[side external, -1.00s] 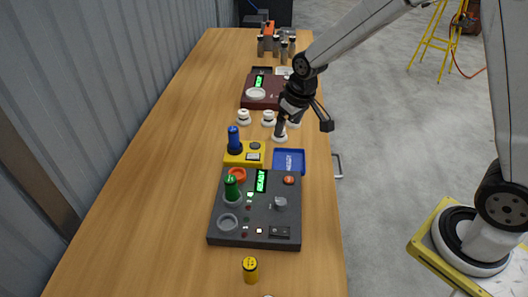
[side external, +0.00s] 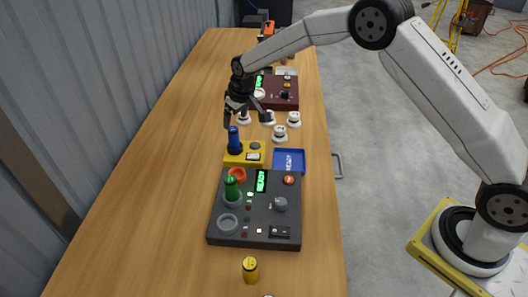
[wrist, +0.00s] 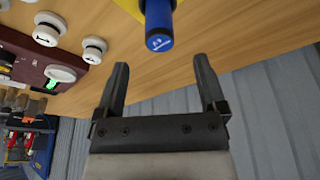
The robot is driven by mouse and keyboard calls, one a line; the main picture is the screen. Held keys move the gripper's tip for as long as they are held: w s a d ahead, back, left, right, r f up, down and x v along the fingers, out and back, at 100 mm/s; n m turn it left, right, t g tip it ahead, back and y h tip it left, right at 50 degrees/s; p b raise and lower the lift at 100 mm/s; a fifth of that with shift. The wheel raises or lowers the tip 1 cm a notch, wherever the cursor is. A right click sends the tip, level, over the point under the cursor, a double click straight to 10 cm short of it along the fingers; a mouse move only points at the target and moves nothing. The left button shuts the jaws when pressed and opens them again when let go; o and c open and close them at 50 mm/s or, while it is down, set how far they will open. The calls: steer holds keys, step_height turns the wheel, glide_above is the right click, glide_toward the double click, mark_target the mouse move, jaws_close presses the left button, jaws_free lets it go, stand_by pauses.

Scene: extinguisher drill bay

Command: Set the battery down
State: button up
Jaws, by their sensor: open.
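A blue cylinder, which looks like a battery (side external: 234,141), stands upright in a yellow block (side external: 249,159). In the wrist view the blue battery (wrist: 159,30) is just beyond the fingertips, between their lines. My gripper (side external: 246,118) is open and empty, its fingers spread, a little above and behind the blue battery in the side view. A green battery-like cylinder (side external: 231,187) stands in a ring on the dark grey panel (side external: 262,217). A yellow cylinder (side external: 250,270) stands on the bench in front of that panel.
A blue tray (side external: 289,162) sits right of the yellow block. Several white knobs (side external: 279,133) stand behind it, near a maroon panel (side external: 284,98). A grey corrugated wall (side external: 120,90) borders the bench's left side. Bare wood lies left of the panels.

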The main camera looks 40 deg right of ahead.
mark_target(233, 129)
steer(key=shift+f, duration=0.1)
steer(key=shift+x, duration=1.2)
steer(key=shift+f, duration=0.15)
steer(key=shift+x, duration=2.45)
steer(key=shift+w, duration=0.1)
steer(key=shift+c, duration=0.2)
jaws_close()
